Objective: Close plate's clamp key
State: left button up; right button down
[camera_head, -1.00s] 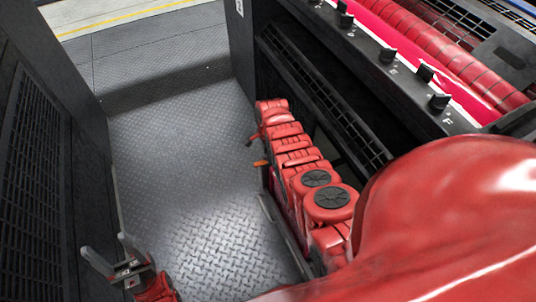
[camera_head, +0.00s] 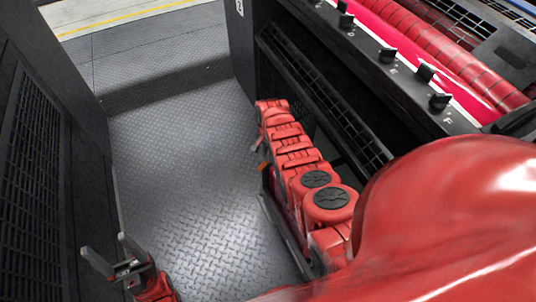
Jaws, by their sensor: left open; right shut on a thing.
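I cannot make out the plate's clamp key in this view. My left gripper (camera_head: 104,244) is at the bottom left, with its two grey fingers spread and nothing between them. It is above the metal floor, beside the dark left wall. My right arm, with its red jointed links, runs from the bottom right to the middle of the view, alongside the dark machine side. The gripper on that arm is hidden behind its links. A small orange part (camera_head: 262,167) shows at the left edge of the arm's far end; I cannot tell what it belongs to.
The ink unit's black rail (camera_head: 360,43) with several black knobs (camera_head: 388,55) runs across the upper right, beside a red roller (camera_head: 430,45). Dark walls stand on both sides. The diamond-plate floor (camera_head: 185,185) between them is clear, up to a yellow line (camera_head: 125,20).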

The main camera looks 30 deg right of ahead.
jog(key=n, duration=0.6)
jog(key=shift+n, duration=0.3)
jog(key=n, duration=0.6)
jog(key=shift+b, duration=0.35)
jog(key=c, duration=0.8)
grip_release()
jog(key=shift+o, duration=0.2)
jog(key=shift+r, duration=0.1)
